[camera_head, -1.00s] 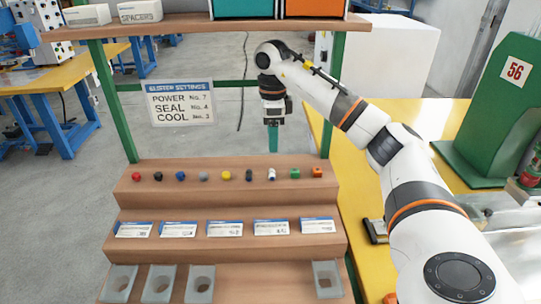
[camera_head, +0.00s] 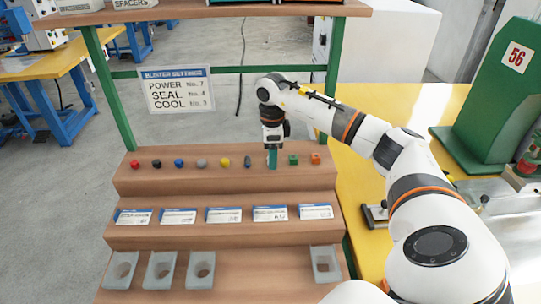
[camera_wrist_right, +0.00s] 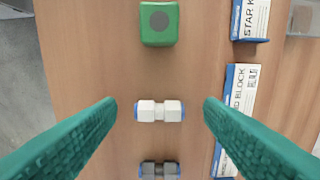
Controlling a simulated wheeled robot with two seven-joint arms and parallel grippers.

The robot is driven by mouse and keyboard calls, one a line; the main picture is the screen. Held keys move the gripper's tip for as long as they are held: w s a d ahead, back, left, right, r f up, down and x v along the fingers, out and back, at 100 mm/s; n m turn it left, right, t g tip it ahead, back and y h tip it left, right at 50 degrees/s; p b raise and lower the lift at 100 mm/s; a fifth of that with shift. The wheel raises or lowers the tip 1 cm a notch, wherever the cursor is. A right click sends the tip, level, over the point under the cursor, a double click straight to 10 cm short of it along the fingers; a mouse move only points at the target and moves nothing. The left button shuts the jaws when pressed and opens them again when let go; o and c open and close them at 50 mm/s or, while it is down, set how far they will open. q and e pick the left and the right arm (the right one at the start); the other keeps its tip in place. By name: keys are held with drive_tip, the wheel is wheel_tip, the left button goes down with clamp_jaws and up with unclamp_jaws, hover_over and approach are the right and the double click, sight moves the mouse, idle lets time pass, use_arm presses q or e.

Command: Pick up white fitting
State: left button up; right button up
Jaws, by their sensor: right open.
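The white fitting (camera_wrist_right: 159,111) lies on the wooden top step in the right wrist view, a short white piece with blue ends. My right gripper (camera_wrist_right: 159,122) is open, its two teal fingers on either side of the fitting with a gap to each end. In the head view my right gripper (camera_head: 272,160) points straight down over the top step and hides the fitting. My left gripper is not in view.
A green cube (camera_wrist_right: 159,22) and a dark grey fitting (camera_wrist_right: 160,170) lie close on either side of the white fitting. Several small coloured parts line the top step (camera_head: 130,180). Cards (camera_head: 178,216) stand on the middle step and grey holders (camera_head: 160,270) on the lowest.

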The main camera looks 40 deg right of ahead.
drive_tip(key=shift+f, duration=0.5)
drive_tip(key=shift+c, duration=0.2)
drive_tip(key=c, duration=1)
